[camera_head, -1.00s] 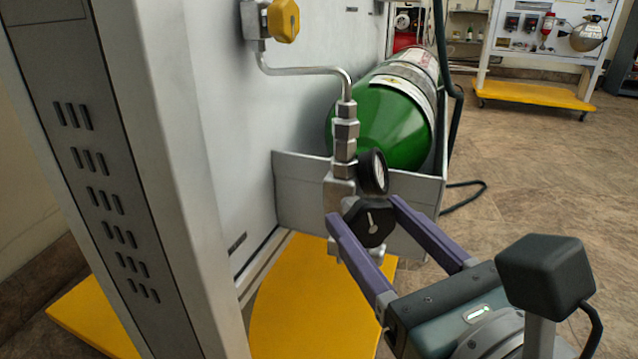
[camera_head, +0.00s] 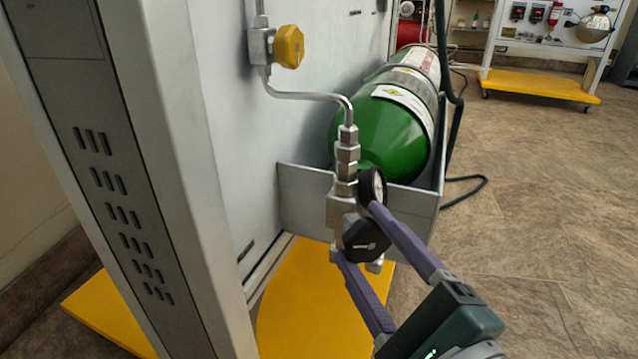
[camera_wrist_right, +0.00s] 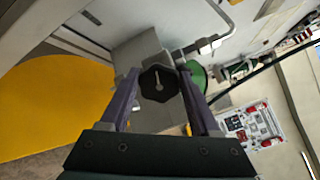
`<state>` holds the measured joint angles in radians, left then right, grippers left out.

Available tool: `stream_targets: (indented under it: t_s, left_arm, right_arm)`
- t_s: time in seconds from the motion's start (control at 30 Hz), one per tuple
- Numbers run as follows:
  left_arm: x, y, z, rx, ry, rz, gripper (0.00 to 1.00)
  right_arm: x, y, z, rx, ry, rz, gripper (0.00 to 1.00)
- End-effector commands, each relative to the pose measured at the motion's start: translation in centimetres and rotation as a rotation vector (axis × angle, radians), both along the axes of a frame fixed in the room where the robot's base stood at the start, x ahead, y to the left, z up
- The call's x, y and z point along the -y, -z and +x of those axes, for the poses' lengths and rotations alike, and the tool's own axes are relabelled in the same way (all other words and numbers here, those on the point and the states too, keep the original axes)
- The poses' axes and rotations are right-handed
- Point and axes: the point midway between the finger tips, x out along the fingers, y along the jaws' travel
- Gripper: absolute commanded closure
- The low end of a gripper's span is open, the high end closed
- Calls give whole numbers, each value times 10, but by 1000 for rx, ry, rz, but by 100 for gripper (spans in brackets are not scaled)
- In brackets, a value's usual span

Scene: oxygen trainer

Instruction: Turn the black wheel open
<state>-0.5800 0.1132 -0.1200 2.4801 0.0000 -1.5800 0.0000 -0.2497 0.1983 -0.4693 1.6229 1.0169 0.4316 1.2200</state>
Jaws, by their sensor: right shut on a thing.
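The black wheel (camera_head: 366,241) is a faceted knob with a pale mark on its face. It sits on the metal valve fitting (camera_head: 342,205), below the round gauge (camera_head: 371,187). My right gripper (camera_head: 354,231) is shut on the wheel, one purple finger at its upper right and the other at its lower left. In the right wrist view the wheel (camera_wrist_right: 158,83) lies between the two fingertips, its pale mark facing the camera. My left gripper is not in view.
A green cylinder (camera_head: 382,128) lies behind the valve in a grey metal tray (camera_head: 304,205). A yellow knob (camera_head: 289,46) is on the pipe above. The grey cabinet (camera_head: 176,180) stands at the left.

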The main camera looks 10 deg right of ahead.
Motion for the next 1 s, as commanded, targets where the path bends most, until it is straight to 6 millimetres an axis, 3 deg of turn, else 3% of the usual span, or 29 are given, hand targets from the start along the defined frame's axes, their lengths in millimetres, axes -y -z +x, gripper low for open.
stream_targets:
  t_s: [1.0]
  left_arm:
    - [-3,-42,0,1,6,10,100]
  right_arm:
    - [0,4,0,133,2,-955,93]
